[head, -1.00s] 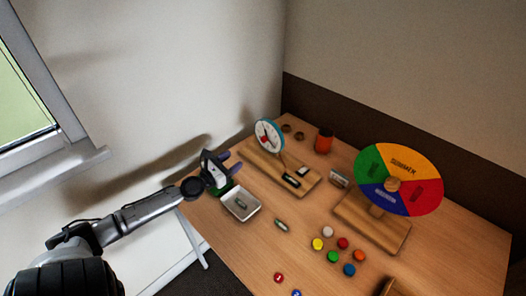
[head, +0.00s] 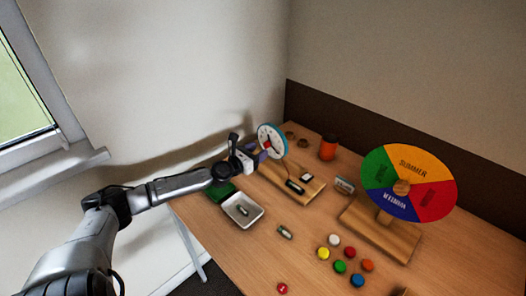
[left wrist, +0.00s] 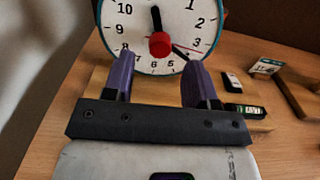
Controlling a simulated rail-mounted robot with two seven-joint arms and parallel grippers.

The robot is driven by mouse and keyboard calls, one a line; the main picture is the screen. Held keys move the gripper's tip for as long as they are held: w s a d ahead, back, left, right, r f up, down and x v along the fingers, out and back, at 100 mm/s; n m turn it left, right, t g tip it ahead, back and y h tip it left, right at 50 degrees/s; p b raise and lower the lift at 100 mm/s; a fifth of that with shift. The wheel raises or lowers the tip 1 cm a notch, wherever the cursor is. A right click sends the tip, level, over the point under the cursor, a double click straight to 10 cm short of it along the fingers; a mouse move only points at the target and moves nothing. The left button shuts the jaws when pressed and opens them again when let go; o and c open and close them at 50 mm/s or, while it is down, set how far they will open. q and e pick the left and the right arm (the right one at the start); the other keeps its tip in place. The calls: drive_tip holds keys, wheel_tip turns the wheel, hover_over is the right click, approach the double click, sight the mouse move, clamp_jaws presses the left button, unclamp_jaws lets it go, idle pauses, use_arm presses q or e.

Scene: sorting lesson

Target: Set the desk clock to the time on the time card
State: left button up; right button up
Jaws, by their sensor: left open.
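The desk clock (head: 271,141) has a white face with a blue rim and stands on a wooden base at the back left of the table. In the left wrist view, its face (left wrist: 180,20) has a red centre knob (left wrist: 160,44). A thick black hand points up near 12, and a thinner dark hand points down right, near 4. My left gripper (head: 262,151) is open in front of the clock; its purple fingers (left wrist: 159,60) appear either side of the knob, without clear contact. A small white and teal card (head: 344,185) stands right of the clock; its writing is unreadable.
A white tray (head: 258,217) holding a small item sits at the left edge, beside a green object (head: 221,193). A colour wheel (head: 420,175) stands right on a wooden base. Several coloured discs lie in front. An orange cup (head: 328,148) stands behind.

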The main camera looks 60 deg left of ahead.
sight(265, 146)
use_arm(q)
drive_tip(key=shift+b+x, duration=0.3)
drive_tip(key=shift+x, duration=0.85)
drive_tip(key=shift+w+a, duration=0.1)
drive_tip(key=shift+w, duration=0.25)
drive_tip(key=shift+w, duration=0.1)
drive_tip(key=shift+c, duration=0.4)
